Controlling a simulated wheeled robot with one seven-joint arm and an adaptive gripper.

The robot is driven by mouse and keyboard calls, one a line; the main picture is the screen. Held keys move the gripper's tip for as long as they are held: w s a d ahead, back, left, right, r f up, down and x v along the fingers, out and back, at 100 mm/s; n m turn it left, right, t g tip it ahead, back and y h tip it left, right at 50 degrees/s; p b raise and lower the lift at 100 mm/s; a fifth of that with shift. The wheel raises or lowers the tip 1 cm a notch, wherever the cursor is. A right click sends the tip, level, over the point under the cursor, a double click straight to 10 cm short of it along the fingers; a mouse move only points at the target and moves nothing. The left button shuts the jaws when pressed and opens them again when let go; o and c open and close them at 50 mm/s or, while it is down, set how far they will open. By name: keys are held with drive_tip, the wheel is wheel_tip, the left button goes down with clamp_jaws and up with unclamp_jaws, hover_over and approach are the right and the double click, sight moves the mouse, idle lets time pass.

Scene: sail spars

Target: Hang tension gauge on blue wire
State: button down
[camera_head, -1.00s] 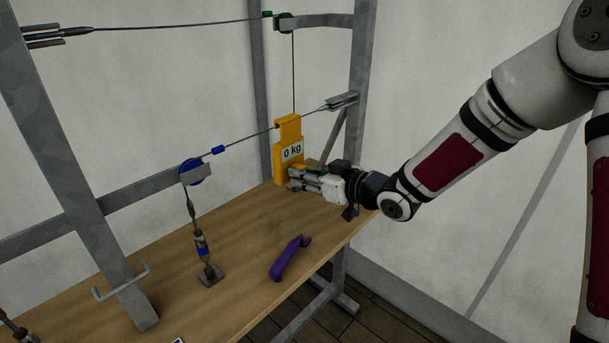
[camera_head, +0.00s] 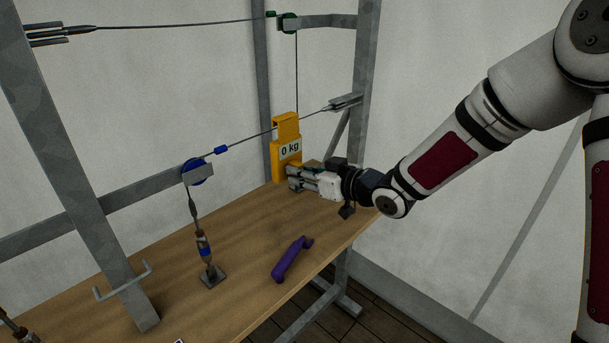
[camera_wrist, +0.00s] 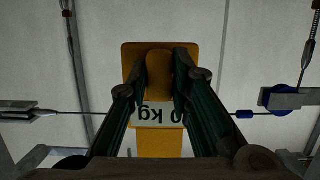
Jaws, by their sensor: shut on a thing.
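The yellow tension gauge (camera_head: 280,163) is upright, and its label reads "0 kg". My gripper (camera_head: 291,177) is shut on its lower part; the wrist view shows both fingers (camera_wrist: 172,72) closed on the gauge (camera_wrist: 134,60). The blue wire (camera_head: 252,137) slopes up to the right from a blue pulley (camera_head: 195,174) and carries a blue sleeve (camera_head: 221,150). In the head view the wire meets the gauge's outline near its hooked top. I cannot tell whether the hook is over the wire or only in front of it.
A purple tool (camera_head: 290,260) lies on the wooden bench (camera_head: 240,240). A turnbuckle (camera_head: 204,245) stands under the blue pulley. A green pulley (camera_head: 288,23) has a wire running down behind the gauge. Grey frame posts (camera_head: 365,60) stand close to the right of the gauge.

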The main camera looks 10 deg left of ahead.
drive_tip(key=shift+w+a, duration=0.35)
drive_tip(key=shift+a, duration=0.15)
idle(0.4)
drive_tip(key=shift+w+a, duration=0.15)
drive_tip(key=shift+a, duration=0.1)
drive_tip(key=shift+r+b+x, duration=0.15)
drive_tip(key=shift+b+x, duration=0.2)
drive_tip(key=shift+x, duration=0.25)
drive_tip(key=shift+r+b+x, duration=0.15)
drive_tip(key=shift+b+x, duration=0.2)
drive_tip(key=shift+x, duration=0.3)
idle(0.5)
drive_tip(key=shift+f+b, duration=1)
drive_tip(key=shift+f, duration=0.5)
idle(0.4)
drive_tip(key=c, duration=1.4)
unclamp_jaws()
drive_tip(key=shift+o, duration=0.2)
drive_tip(key=p+v, duration=0.4)
drive_tip(key=v, duration=0.4)
